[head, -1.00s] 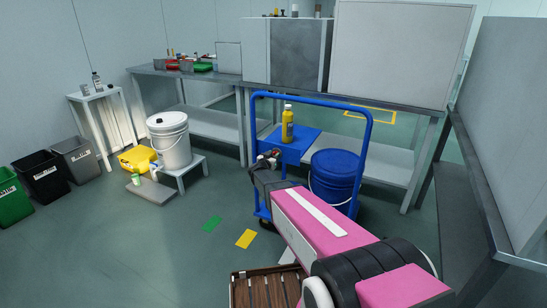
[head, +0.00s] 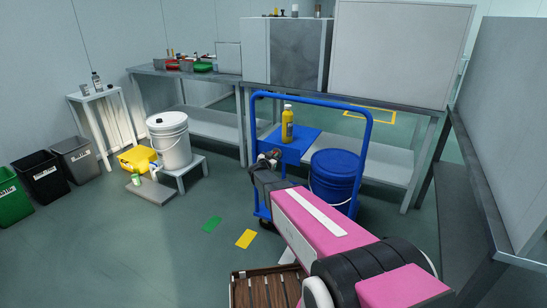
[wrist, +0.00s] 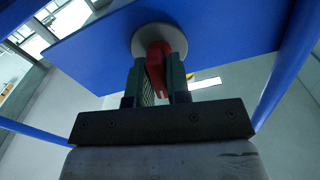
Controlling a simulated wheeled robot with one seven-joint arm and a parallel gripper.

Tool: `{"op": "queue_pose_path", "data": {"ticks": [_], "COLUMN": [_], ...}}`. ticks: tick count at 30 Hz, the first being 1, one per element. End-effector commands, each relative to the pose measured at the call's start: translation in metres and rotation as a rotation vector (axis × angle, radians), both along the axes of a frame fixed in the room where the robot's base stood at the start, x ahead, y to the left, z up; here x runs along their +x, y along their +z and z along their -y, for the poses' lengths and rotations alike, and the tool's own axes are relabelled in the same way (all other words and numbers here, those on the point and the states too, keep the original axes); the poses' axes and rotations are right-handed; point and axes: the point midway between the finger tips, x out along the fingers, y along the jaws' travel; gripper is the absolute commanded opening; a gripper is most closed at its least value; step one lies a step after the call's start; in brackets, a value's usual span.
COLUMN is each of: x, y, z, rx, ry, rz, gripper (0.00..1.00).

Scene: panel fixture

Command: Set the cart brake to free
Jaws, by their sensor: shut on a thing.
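The blue cart (head: 311,99) stands in the middle of the head view, with a yellow bottle (head: 287,126) and a blue bucket (head: 336,178) on it. In the wrist view, a red brake lever (wrist: 158,66) sits on a round grey disc (wrist: 150,38) fixed to the cart's blue panel (wrist: 222,50). The lever points down in the picture, slightly tilted. My gripper (wrist: 157,84) is shut on the red lever, one finger on each side.
A white bucket (head: 170,142) on a low stand and a yellow case (head: 137,158) are to the left. A slatted wooden crate (head: 262,289) lies near my arm. A grey workbench (head: 462,190) bounds the right. Floor left of the cart is mostly clear.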

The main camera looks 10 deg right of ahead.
Motion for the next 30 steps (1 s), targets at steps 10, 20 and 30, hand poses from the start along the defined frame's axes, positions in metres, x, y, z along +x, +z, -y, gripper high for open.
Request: {"op": "queue_pose_path", "data": {"ticks": [10, 20, 30], "x": [-0.0014, -0.0021, -0.0027], "y": [-0.0008, -0.0018, -0.0032], "z": [0.0012, 0.0022, 0.0028], "rx": [0.263, 0.516, 0.777], "ry": [0.000, 0.000, 0.000], "rz": [0.190, 0.374, 0.563], "gripper": [0.00, 0.00, 0.00]}}
